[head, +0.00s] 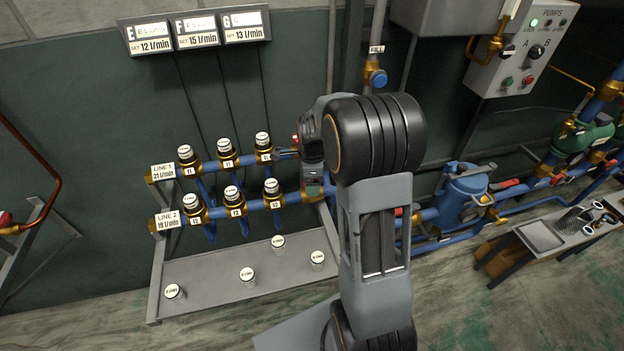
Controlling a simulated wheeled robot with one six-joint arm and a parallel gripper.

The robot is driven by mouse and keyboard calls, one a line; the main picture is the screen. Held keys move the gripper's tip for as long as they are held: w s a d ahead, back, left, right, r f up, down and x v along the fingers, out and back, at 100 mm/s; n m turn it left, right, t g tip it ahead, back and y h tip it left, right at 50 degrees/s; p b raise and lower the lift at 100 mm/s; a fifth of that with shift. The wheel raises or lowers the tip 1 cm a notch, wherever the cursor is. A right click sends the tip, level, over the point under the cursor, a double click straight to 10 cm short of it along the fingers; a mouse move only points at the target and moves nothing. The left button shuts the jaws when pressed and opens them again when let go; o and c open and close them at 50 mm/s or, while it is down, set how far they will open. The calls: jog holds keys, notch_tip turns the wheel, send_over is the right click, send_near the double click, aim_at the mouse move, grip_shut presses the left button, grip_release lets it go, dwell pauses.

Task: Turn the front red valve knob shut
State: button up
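My gripper (287,153) is at the right end of the upper pipe, LINE 1, beside the last brass fitting there. Its fingers are small and partly hidden by my wrist, so I cannot tell whether they are open or shut or touch anything. A small red part (295,138) shows just above the fingers; I cannot tell whether it is a valve knob. Another red knob or handle (399,211) shows just right of my arm on the lower blue pipework, partly covered. I cannot tell which red part is the front valve knob.
Two blue pipes with several white-capped brass fittings (226,151) run left of my arm. A grey shelf (215,284) below holds loose caps. A blue strainer body (465,192), red handles (507,183) and a bench (541,237) stand right. A pump box (521,50) hangs above.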

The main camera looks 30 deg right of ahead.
notch_tip(320, 180, up, 14)
jog(key=shift+f, duration=0.1)
dwell(0.7)
dwell(0.4)
